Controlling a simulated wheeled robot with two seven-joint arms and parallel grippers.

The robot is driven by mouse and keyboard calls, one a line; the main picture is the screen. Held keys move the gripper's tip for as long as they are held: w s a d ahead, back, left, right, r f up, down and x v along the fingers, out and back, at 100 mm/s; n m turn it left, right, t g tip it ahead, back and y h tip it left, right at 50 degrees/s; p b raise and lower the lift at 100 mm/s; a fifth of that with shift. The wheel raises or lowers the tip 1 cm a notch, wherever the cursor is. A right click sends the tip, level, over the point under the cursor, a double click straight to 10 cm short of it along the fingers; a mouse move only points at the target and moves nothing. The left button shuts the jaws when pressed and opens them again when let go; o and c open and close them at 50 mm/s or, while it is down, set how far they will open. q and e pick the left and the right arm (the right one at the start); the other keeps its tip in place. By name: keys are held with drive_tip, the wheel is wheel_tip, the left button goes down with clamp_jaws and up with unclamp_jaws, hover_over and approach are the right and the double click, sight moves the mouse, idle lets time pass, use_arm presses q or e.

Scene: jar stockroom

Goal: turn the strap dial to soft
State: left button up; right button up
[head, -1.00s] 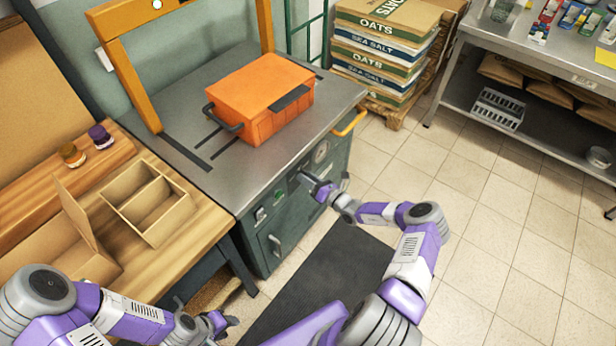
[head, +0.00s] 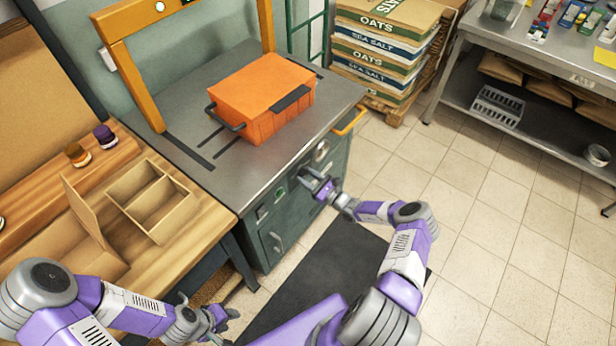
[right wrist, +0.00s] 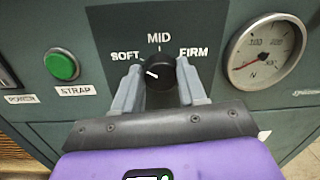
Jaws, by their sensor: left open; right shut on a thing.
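The strap dial (right wrist: 162,76) is a black round knob on the dark green machine front, with SOFT, MID and FIRM printed around it. Its white mark points left, toward SOFT. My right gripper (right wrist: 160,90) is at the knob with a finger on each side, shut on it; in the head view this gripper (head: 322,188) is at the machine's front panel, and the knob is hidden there. My left gripper (head: 218,320) is open and empty at the lower middle of the head view, away from the machine.
A green STRAP button (right wrist: 62,65) and a round gauge (right wrist: 267,50) flank the dial. A wooden bench (head: 30,215) stands left.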

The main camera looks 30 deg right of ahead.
drive_tip(key=shift+f, duration=0.1)
idle(0.3)
drive_tip(key=o, duration=1)
drive_tip(key=shift+o, duration=0.2)
drive_tip(key=p+v, duration=0.1)
drive_tip(key=v, duration=0.6)
drive_tip(key=shift+s+p, duration=0.25)
drive_tip(key=shift+p, duration=0.05)
drive_tip(key=shift+d, duration=0.1)
